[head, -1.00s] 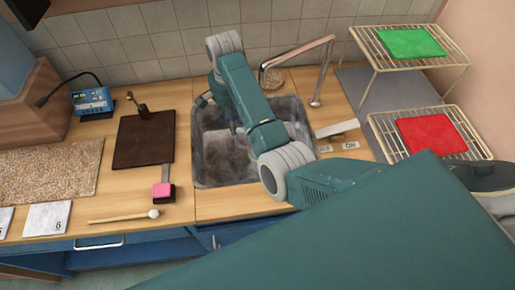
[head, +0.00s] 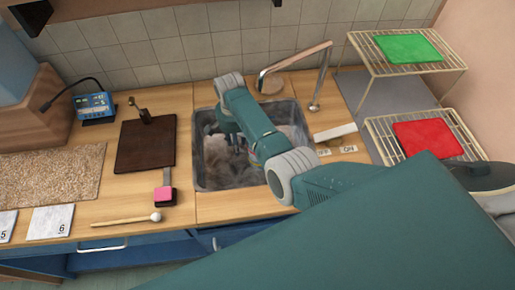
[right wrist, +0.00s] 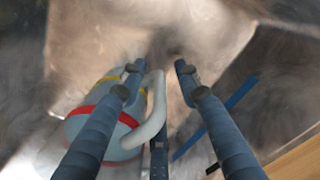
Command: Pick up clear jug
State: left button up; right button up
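The clear jug (right wrist: 98,117) lies in the sink in the right wrist view, pale bluish with a red band, a yellow band and a white handle (right wrist: 154,112). My right gripper (right wrist: 160,66) is open, its two fingers pointing down into the sink. In that picture the handle shows between the fingers, closer to the left one, and the left finger covers part of the jug. I cannot tell whether they touch. In the head view my right gripper (head: 238,142) is inside the sink, partly behind my arm, and the jug cannot be made out. My left gripper is not in view.
The metal sink (head: 208,181) has steep walls around my gripper. A faucet (head: 292,64) stands behind it. Left are a dark board (head: 146,143), a pink block (head: 164,194) and a mallet (head: 125,219). Wire racks with a red mat (head: 427,139) and a green mat (head: 408,48) stand right.

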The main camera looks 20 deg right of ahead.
jog(key=shift+c, duration=0.5)
grip_shut()
jog(key=shift+w+r, duration=0.1)
jog(key=shift+r, duration=0.15)
